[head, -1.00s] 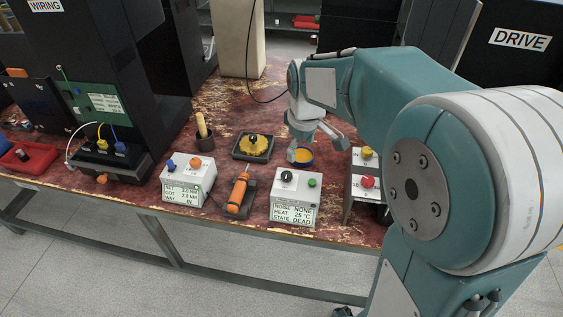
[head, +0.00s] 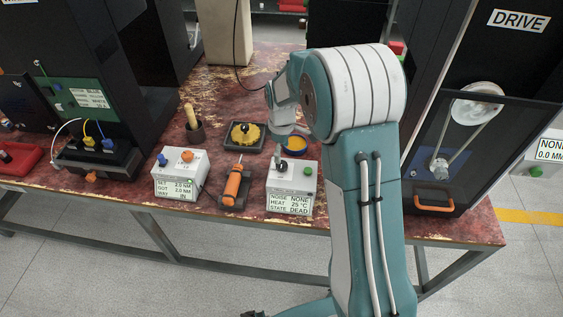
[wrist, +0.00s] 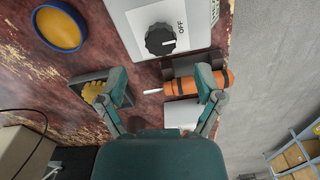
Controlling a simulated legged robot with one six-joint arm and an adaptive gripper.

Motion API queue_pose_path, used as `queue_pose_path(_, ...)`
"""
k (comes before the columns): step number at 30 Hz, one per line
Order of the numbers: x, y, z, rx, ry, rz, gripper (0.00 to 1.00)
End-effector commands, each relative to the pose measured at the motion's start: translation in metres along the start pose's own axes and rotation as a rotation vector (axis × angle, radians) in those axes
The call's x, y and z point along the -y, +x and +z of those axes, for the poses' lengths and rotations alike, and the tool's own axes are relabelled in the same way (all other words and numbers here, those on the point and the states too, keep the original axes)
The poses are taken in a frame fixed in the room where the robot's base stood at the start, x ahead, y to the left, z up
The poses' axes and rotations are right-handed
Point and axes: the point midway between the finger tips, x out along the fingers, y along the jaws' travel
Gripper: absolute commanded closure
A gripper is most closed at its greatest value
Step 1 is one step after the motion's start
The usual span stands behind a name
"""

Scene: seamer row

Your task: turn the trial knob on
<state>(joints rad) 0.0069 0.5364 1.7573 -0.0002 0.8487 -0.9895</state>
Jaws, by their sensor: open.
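The trial knob is a round black knob with a white pointer line (wrist: 160,40), set on a white box (wrist: 200,15) in the wrist view. The pointer lies toward the printed word OFF. In the head view the knob (head: 283,165) is on the box (head: 291,183) whose display reads NOISE NONE, HEAT 25 °C, STATE DEAD. My gripper (wrist: 162,80) is open and empty, its fingers spread wide. The knob lies ahead of the fingertips, apart from them. In the head view my gripper (head: 279,150) hangs just behind and above the knob, partly hidden.
An orange screwdriver (head: 234,184) lies in a holder left of the box. A green button (head: 308,171) is beside the knob. A blue-rimmed yellow dish (head: 293,143) and a black tray with a yellow gear (head: 244,136) are behind. Another white box (head: 181,174) stands farther left.

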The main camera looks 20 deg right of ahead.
Motion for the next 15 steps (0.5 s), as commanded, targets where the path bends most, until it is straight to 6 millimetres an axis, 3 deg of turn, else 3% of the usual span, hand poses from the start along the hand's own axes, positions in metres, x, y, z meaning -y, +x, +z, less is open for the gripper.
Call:
queue_pose_path(6,0.001,0.038,0.0,0.001,0.0,-0.002,0.15)
queue_pose_path(15,0.0,0.055,0.0,0.0,0.001,0.001,0.15)
